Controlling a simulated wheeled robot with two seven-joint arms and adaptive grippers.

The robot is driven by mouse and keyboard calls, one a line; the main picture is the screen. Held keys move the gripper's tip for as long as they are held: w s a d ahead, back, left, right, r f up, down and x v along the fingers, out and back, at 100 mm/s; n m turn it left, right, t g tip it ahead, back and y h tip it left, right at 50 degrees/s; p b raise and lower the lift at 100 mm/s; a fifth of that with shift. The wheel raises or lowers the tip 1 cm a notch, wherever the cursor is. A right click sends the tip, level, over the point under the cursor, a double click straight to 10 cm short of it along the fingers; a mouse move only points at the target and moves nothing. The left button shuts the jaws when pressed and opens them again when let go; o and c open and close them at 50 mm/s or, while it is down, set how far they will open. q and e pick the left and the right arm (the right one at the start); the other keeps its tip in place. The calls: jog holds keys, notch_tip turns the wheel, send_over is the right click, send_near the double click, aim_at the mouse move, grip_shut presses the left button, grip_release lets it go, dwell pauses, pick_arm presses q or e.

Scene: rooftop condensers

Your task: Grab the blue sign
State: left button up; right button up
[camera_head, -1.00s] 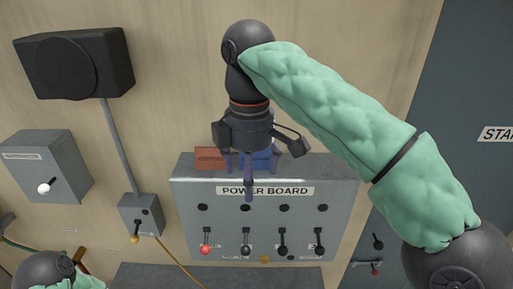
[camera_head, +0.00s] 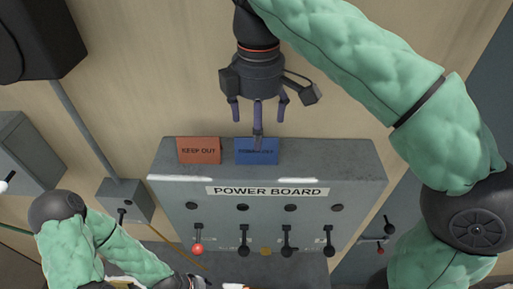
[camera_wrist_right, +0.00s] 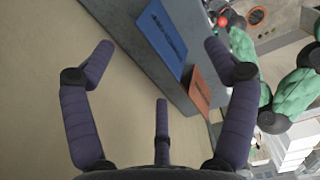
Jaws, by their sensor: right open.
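The blue sign (camera_head: 268,158) stands on top of the grey power board, right of a red "KEEP OUT" sign (camera_head: 198,151). Its lettering is partly hidden by a finger of my right gripper (camera_head: 258,112). The right gripper is open and empty, its fingers pointing down above the sign. In the right wrist view the blue sign (camera_wrist_right: 163,38) lies beyond the spread fingers (camera_wrist_right: 160,68), apart from them. My left arm comes in at the lower left. Its gripper is mostly cut off at the bottom edge, so its fingers cannot be made out.
The power board (camera_head: 340,170) has a row of levers, one with a red knob (camera_head: 198,249). A black box (camera_head: 40,35), a grey switch box (camera_head: 25,155) and a small box (camera_head: 126,200) are on the wall to the left. The wall above the signs is bare.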

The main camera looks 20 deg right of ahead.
aim_at(245, 152)
jog(key=shift+w+d+f, duration=0.1)
jog(key=shift+w+f, duration=0.2)
jog(key=shift+f, duration=0.3)
jog(key=shift+w+d+f, duration=0.1)
jog(key=shift+w+f, duration=0.15)
jog(key=shift+f, duration=0.3)
jog(key=f, duration=0.4)
jog(key=shift+a, duration=0.2)
jog(key=shift+f, duration=0.4)
jog(key=c, duration=1.2)
